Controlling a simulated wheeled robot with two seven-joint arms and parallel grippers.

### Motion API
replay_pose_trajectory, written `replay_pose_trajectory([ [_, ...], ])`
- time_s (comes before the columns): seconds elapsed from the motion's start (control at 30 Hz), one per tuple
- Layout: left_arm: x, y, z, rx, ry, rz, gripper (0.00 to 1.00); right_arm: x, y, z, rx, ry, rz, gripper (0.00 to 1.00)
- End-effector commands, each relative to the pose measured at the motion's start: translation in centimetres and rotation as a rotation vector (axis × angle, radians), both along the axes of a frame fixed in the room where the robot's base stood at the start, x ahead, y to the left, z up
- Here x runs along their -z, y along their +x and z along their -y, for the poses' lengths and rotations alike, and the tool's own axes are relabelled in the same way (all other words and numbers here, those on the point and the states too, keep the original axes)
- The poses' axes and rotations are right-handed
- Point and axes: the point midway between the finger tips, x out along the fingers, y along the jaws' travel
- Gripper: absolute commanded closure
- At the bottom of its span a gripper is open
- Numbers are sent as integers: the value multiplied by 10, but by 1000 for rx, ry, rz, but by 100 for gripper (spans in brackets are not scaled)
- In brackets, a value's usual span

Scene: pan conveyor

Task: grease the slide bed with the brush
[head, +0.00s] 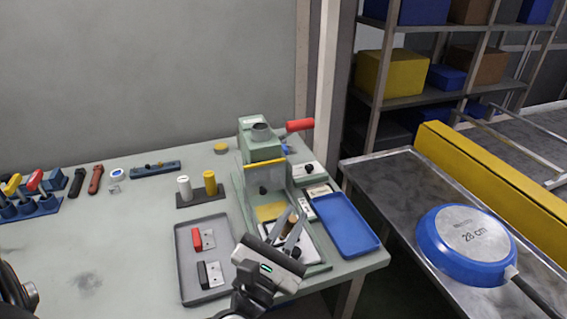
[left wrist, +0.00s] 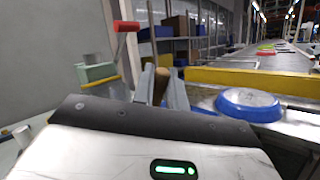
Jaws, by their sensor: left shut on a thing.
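My left gripper (head: 289,228) is shut on the brush (head: 290,220), whose brown handle end shows between the fingers. The handle also shows in the left wrist view (left wrist: 160,85). The bristles are hidden from view. The gripper is over the near part of the green machine's slide bed (head: 241,204); whether the brush touches the bed cannot be told. A yellow patch (head: 270,212) lies on the bed, just beyond the gripper. The machine body with its red lever (head: 299,125) and yellow-edged guard (head: 265,176) stands behind. My right gripper is not in view.
A grey tray (head: 184,268) with red and black-ended pieces lies left of the bed. A blue tray (head: 345,225) lies to its right. A white and a yellow cylinder (head: 209,183) stand on a holder. A blue pan (head: 438,235) sits on the metal conveyor at right.

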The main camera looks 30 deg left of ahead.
Motion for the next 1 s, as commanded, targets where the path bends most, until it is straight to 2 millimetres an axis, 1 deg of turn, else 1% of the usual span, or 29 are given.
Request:
replay_pose_trajectory([
  [0.03,-2,12,-11,-24,10,26,100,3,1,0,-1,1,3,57],
  [0.07,-4,19,-19,-40,14,42,100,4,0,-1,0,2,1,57],
  [0.1,-7,30,-30,-62,22,63,100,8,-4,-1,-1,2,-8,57],
  [0.2,-18,52,-57,-115,31,112,100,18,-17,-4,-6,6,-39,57],
  [0.3,-26,66,-78,-155,32,145,100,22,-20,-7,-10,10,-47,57],
  [0.4,-30,73,-89,-176,31,162,100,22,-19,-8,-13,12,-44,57],
  [0.57,-21,74,-91,-181,31,163,100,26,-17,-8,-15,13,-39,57],
  [0.8,3,74,-91,-180,32,163,100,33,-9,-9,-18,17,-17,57],
  [1.0,24,73,-91,-180,32,163,100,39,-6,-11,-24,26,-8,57],
])
